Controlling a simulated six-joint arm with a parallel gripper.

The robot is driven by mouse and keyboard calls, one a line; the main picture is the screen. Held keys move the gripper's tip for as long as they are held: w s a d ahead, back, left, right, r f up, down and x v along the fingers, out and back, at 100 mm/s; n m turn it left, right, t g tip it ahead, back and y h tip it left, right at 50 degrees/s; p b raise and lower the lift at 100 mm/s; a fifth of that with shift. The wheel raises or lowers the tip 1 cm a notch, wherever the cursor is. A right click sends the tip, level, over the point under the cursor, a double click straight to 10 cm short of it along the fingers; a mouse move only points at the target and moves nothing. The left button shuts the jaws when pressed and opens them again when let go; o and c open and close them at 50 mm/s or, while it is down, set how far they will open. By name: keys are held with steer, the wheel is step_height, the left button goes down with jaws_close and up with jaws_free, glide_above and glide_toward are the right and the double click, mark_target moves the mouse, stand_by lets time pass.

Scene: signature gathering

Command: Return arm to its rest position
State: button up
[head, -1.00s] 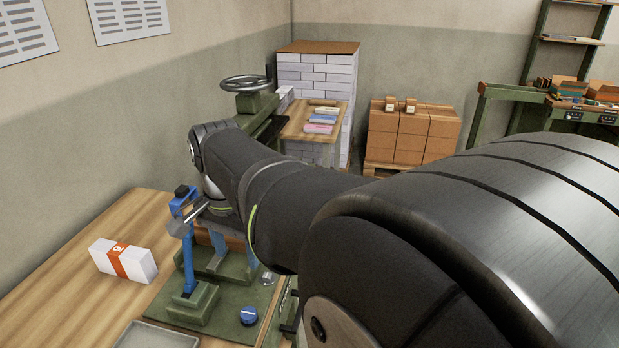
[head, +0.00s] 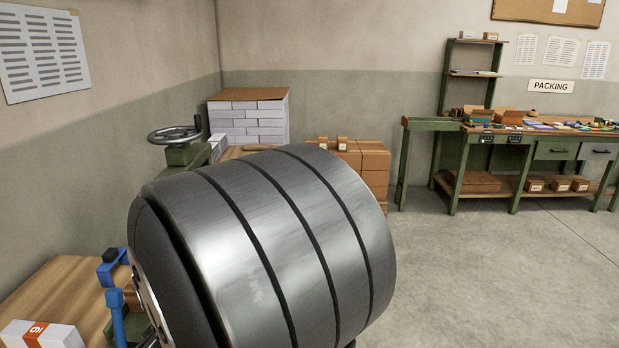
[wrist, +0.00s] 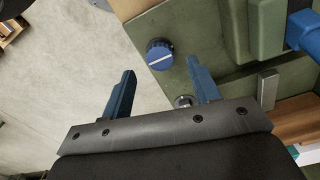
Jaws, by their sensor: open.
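My gripper (wrist: 162,82) shows in the wrist view with its two blue fingers spread apart and nothing between them. Beyond the fingers is the edge of a green machine base with a blue knob (wrist: 160,54). Grey floor (wrist: 75,75) lies to the left of that edge. In the head view a large metal joint of my own arm fills the middle and hides much of the bench. My gripper is not visible there.
A wooden bench (head: 50,290) at lower left holds a white block with an orange band (head: 42,335) and a blue fixture (head: 113,268). A handwheel (head: 175,134), stacked paper (head: 248,120) and brown boxes (head: 365,160) stand behind my arm. Open floor (head: 490,270) lies right, before a packing bench (head: 560,150).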

steer(key=shift+f, duration=1.6)
steer(key=shift+r, duration=0.1)
